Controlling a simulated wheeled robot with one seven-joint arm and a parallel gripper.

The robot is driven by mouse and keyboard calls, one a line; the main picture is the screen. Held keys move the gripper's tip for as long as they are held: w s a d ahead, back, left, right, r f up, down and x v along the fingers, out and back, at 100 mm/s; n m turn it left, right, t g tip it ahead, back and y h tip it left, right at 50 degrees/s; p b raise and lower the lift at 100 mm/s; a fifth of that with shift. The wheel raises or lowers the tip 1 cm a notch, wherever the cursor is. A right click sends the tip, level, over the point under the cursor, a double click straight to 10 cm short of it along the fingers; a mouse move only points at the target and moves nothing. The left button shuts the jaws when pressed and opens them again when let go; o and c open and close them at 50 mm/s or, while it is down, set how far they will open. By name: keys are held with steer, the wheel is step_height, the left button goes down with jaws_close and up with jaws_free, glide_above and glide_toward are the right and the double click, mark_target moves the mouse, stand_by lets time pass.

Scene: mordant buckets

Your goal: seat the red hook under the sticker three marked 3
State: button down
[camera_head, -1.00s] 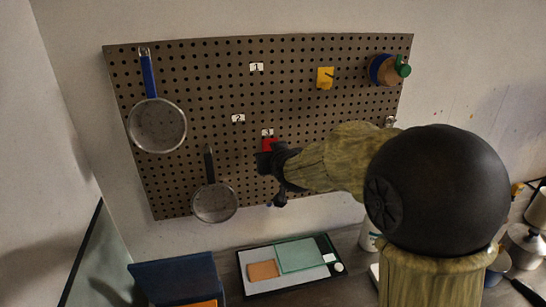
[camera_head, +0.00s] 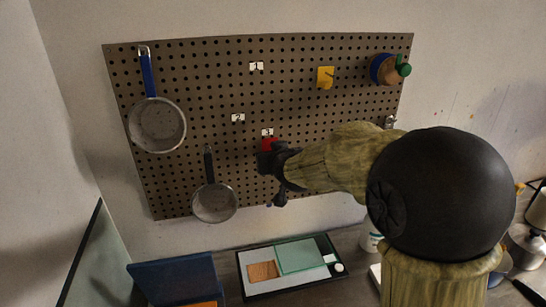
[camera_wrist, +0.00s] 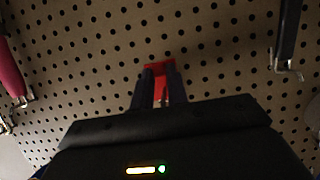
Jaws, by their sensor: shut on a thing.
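The red hook (camera_head: 269,144) is at the pegboard (camera_head: 200,85), just below the white sticker three (camera_head: 267,132) marked 3. My gripper (camera_head: 275,158) is shut on the red hook, which also shows between the fingers in the wrist view (camera_wrist: 160,65). My gripper hides the hook's lower part in the head view. The hook's plate looks close to the board; I cannot tell whether its pegs are in the holes. Sticker 1 (camera_head: 256,66) and sticker 2 (camera_head: 238,118) are higher on the board.
A blue-handled pan (camera_head: 157,125) and a black-handled pan (camera_head: 214,203) hang at left. A yellow hook (camera_head: 325,77) and a tape roll (camera_head: 384,69) are at upper right. A tray (camera_head: 290,287) and a blue box (camera_head: 175,279) stand below.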

steer(key=shift+w+a, duration=0.2)
steer(key=shift+w, duration=0.4)
steer(key=shift+w+a, duration=0.15)
steer(key=shift+w, duration=0.4)
steer(key=c, duration=1.3)
jaws_free()
steer(key=shift+s, duration=0.1)
steer(key=v, duration=1.7)
steer(key=shift+p, duration=0.35)
steer(key=shift+s+d+f, duration=0.1)
steer(key=shift+s+d, duration=0.05)
